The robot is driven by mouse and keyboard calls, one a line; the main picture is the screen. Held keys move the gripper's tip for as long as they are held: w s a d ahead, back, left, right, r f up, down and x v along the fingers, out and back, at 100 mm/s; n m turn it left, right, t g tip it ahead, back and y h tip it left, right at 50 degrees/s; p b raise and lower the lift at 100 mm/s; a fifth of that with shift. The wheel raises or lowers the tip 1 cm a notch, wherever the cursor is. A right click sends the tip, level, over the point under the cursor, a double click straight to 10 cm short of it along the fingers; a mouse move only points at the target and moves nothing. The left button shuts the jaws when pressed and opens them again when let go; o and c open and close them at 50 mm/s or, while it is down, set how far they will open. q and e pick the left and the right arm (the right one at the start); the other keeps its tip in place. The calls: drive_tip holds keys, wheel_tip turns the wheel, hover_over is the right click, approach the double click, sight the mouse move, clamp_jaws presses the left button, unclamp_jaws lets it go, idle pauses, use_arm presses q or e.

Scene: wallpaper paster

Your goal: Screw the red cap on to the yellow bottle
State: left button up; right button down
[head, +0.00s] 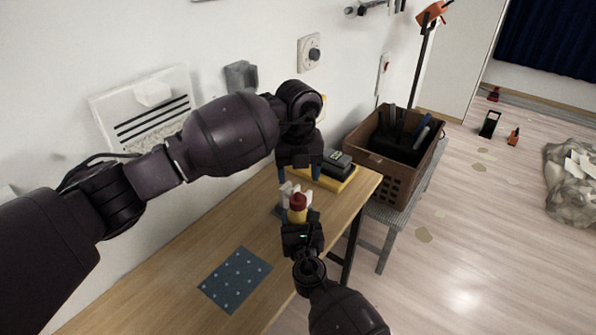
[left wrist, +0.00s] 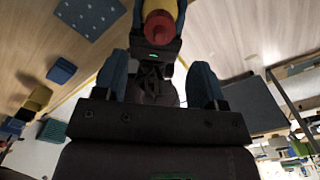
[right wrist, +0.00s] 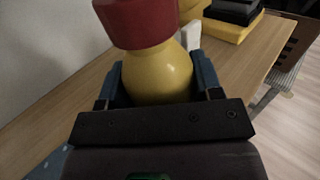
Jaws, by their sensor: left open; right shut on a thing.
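The yellow bottle (head: 297,216) is upright in my right gripper (head: 301,231), above the front edge of the wooden table. The right wrist view shows the bottle's round yellow body (right wrist: 157,75) between the two blue fingers. The red cap (head: 298,201) sits on top of the bottle, and it also shows in the right wrist view (right wrist: 138,22). I cannot tell how tightly it is on. My left gripper (head: 299,174) points down, open and empty, above and slightly behind the cap. In the left wrist view the cap (left wrist: 158,28) lies beyond the open fingers (left wrist: 160,85).
A blue dotted mat (head: 236,279) lies on the wooden table (head: 190,270). A yellow case with dark items (head: 338,176) is at the table's far end, near my left gripper. A brown basket (head: 397,170) of tools stands beyond it. The wall borders the table's left side.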

sight(298, 193)
idle(0.4)
use_arm(q)
drive_tip(key=shift+f, duration=4)
drive_tip(key=shift+c, duration=0.3)
